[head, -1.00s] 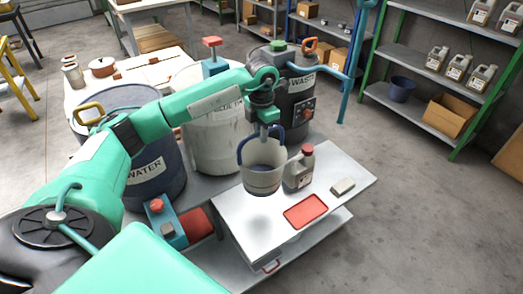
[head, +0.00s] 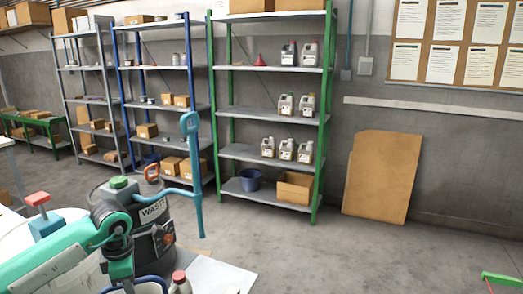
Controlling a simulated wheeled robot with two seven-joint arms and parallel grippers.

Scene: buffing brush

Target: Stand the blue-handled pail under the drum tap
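My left gripper (head: 120,271) is low at the left of the head view, pointing down, with its fingers at the blue handle (head: 140,280) of the pail. Only the handle and a sliver of the pale pail show at the bottom edge; the rest is cut off. The handle appears held between the fingers. The dark waste drum (head: 148,212), with a green cap on top, stands just behind the gripper. I cannot make out a drum tap in this view. My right gripper is not in view.
A red-capped jug (head: 180,283) stands on the pale bench top (head: 225,277) beside the pail. A teal pipe with a handle (head: 193,165) rises by the waste drum. Shelving racks (head: 270,111) and a leaning brown board (head: 382,177) line the wall. The floor at centre right is clear.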

